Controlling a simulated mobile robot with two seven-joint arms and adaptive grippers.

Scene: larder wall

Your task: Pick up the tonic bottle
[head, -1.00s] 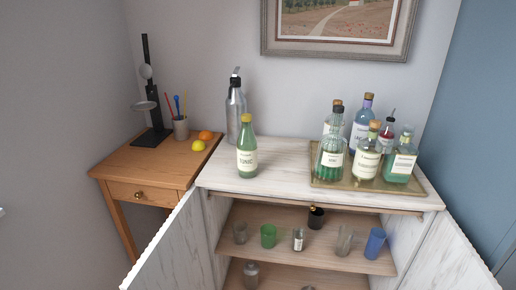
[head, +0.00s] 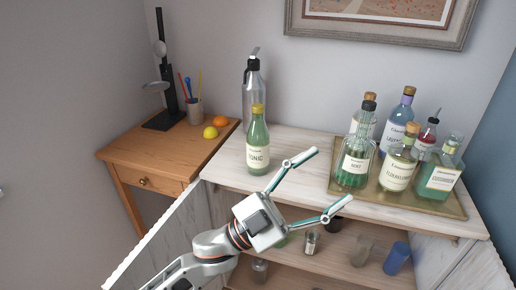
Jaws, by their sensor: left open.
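The tonic bottle (head: 258,152) is green with a yellow cap and a cream label reading TONIC. It stands upright on the left part of the white cabinet top, in front of a silver siphon bottle. My left gripper (head: 328,182) is open and empty, its two fingers spread and pointing up and to the right. In the picture it is below and to the right of the tonic bottle, apart from it, in front of the cabinet. My right gripper is not in view.
The silver siphon (head: 253,92) stands close behind the tonic bottle. A brass tray (head: 410,199) with several bottles takes up the right of the cabinet top (head: 306,147). The cabinet doors stand open, with glasses on the shelves. A wooden side table (head: 150,152) stands left.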

